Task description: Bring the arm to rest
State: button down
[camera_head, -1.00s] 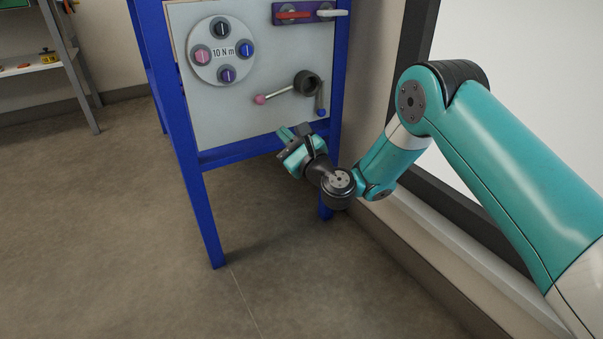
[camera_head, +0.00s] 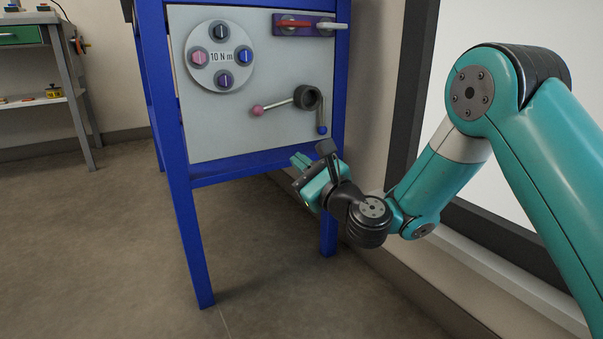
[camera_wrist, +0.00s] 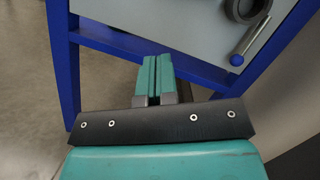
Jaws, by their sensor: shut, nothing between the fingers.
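My gripper (camera_wrist: 153,80) is shut and empty, its two teal fingers together in the wrist view. In the head view my gripper (camera_head: 300,162) is in front of the lower crossbar of the blue frame, below the grey panel (camera_head: 225,125). A small gap to the frame cannot be judged exactly. My teal arm is bent, reaching in from the right, with its wrist low beside the frame's right leg.
The blue frame (camera_head: 190,240) carries the panel with a 10 N m dial plate (camera_head: 221,56), a lever with a pink knob (camera_head: 257,110) and red and white handles (camera_head: 295,24). A wall and window stand close at right. A shelf (camera_head: 45,98) stands at far left. Floor at left is clear.

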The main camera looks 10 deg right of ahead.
jog(key=s+a+r+n+g+y+p, duration=0.1)
jog(key=s+a+r+n+g+p, duration=0.2)
jog(key=s+r+n+g+p, duration=0.55)
jog(key=s+a+r+n+g+y+p, duration=0.25)
jog(key=s+r+n+p, duration=0.4)
jog(key=r+n, duration=0.4)
jog(key=s+d+r+n+g+h+p, duration=0.3)
jog(key=s+d+r+n+h+p, duration=0.25)
jog(key=s+d+p, duration=0.35)
jog(key=s+d+r+n+g+h+p, duration=0.3)
jog(key=s+d+r+n+h+p, duration=0.25)
jog(key=s, duration=0.45)
notch_tip(320, 180, up, 34)
jog(key=p, duration=3.7)
jog(key=shift+f, duration=0.15)
